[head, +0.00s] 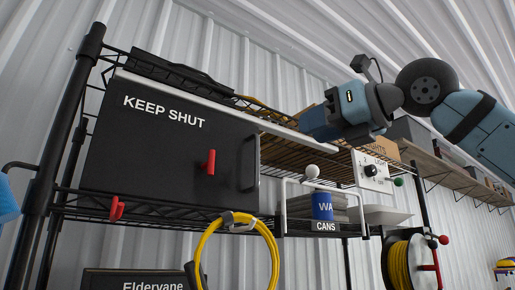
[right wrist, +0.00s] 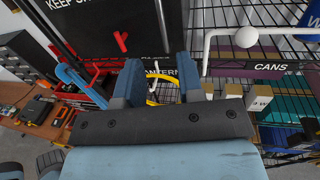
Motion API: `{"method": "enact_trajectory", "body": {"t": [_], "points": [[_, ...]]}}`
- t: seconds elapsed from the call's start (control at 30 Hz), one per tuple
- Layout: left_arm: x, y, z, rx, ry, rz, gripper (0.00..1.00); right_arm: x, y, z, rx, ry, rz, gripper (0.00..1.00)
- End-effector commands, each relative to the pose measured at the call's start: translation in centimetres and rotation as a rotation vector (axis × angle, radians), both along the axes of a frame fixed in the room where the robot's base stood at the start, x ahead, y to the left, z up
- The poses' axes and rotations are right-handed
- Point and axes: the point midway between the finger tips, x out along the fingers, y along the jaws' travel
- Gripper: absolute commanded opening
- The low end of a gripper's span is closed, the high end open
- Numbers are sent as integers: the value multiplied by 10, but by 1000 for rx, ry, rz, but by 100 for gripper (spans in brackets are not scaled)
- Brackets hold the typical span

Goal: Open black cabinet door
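The black cabinet door (head: 150,150), lettered KEEP SHUT, appears closed at the left of the head view. It has a red lever (head: 209,162) and a dark vertical pull handle (head: 250,163) near its right edge. Another red lever (head: 116,208) sits below its lower left. My right gripper (head: 312,122) is up and to the right of the pull handle, apart from it. In the right wrist view its two fingers (right wrist: 158,75) are spread with nothing held, and the door's red lever (right wrist: 122,41) shows beyond them. A blue piece of my left arm shows at the left edge; its fingers are not discernible.
A yellow hose loop (head: 240,245) hangs below the door. Right of the door are a white bar frame with a pale knob (head: 312,171), a blue can (head: 322,206), and a white switch box (head: 370,170). A hose reel (head: 400,262) stands lower right.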

Motion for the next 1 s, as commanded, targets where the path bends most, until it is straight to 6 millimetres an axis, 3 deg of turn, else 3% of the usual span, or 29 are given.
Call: {"method": "enact_trajectory", "body": {"t": [0.17, 0.6, 1.0], "points": [[0, 0, 7, 0, 0, 0, 43, 13, 15, 2, -2, 2, -2, 35], [0, 0, 37, 0, 1, 0, 43, 74, 80, 3, -2, 2, 0, 35], [0, 0, 44, 0, 0, 0, 43, 93, 100, 0, 0, 1, 0, 35]]}}
